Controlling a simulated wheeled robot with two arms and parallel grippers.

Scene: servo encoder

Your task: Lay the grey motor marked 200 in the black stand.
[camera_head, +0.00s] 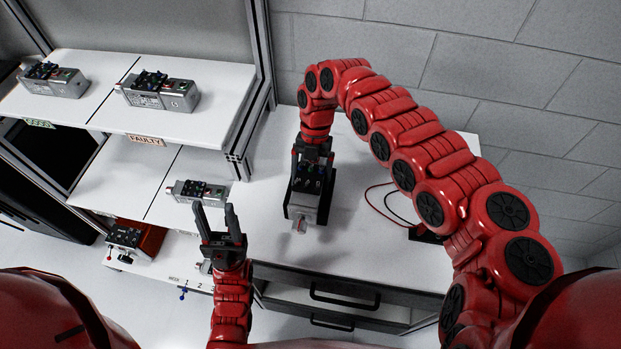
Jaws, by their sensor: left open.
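A motor (309,188) with a grey shaft end (300,226) sits at the black stand (290,205) on the white table, under my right gripper (312,158). My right gripper's fingers reach down to the motor's top; whether they grip it is unclear. The number on this motor cannot be read. My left gripper (216,214) is open and empty, fingers pointing up in the picture, left of the stand. A grey motor (198,191) lies on the shelf just beyond its fingertips. No marking 200 is legible on any motor.
The upper shelf holds two grey motors (54,79) (158,91) and a FAULTY label (146,140). A red unit (137,238) stands lower left. Red and black leads (378,195) lie right of the stand. Drawers (345,300) are below the table front.

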